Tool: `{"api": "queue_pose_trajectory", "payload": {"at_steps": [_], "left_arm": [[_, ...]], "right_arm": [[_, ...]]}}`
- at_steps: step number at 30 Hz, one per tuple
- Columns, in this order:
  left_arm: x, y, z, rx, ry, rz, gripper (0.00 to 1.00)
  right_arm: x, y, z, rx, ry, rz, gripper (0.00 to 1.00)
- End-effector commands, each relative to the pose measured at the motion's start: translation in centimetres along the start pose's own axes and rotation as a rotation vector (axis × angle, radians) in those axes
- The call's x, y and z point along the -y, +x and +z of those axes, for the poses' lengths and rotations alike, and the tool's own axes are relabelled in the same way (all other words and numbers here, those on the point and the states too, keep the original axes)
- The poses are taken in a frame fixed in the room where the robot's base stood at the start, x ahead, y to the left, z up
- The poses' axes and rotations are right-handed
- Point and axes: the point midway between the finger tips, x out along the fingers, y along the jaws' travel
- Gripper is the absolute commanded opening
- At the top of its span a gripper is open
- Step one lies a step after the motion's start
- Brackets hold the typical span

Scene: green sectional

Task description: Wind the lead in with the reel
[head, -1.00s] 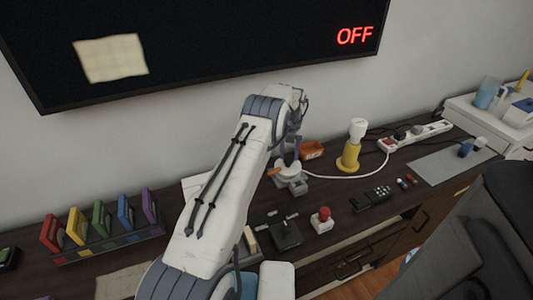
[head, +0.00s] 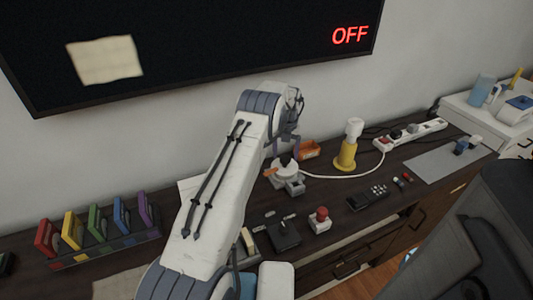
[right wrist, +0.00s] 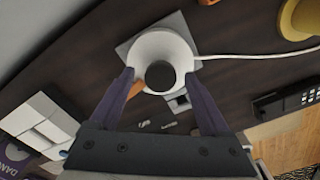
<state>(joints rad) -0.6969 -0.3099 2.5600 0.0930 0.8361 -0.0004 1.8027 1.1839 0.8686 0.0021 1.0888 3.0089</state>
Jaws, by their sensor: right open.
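The reel (head: 287,172), a pale round drum on a grey base, stands on the dark desk below my right gripper. In the right wrist view its white drum (right wrist: 178,46) has a dark round knob (right wrist: 160,75) at the middle and an orange part (right wrist: 137,88) at its lower left. The white lead (head: 335,177) runs from the reel to the right, towards the power strip (head: 418,132). My right gripper (right wrist: 160,74) is open, its purple fingers apart on either side of the knob in that view. Whether they touch it cannot be told. My left gripper is not in view.
A yellow stand with a white top (head: 346,150) is beside the lead. A joystick box (head: 283,232), a red button (head: 320,219) and a remote (head: 367,197) lie in front. A wall screen (head: 200,45) hangs behind.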

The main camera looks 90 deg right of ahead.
Motion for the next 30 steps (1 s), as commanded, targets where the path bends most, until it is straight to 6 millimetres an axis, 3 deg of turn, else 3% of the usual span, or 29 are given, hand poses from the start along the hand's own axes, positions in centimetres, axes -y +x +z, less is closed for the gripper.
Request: {"api": "queue_pose_trajectory", "payload": {"at_steps": [15,27,28,30], "left_arm": [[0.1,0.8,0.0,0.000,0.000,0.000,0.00],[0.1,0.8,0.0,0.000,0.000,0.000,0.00],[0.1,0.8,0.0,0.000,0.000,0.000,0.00],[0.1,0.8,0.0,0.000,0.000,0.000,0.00]], "right_arm": [[-0.2,-9.0,0.0,0.004,-0.003,0.000,0.81],[-0.3,-10.1,0.0,0.001,-0.003,0.001,0.81],[-0.3,-10.1,0.0,0.001,-0.003,0.001,0.77],[-0.3,-10.1,0.0,0.001,-0.004,0.001,0.50]]}}
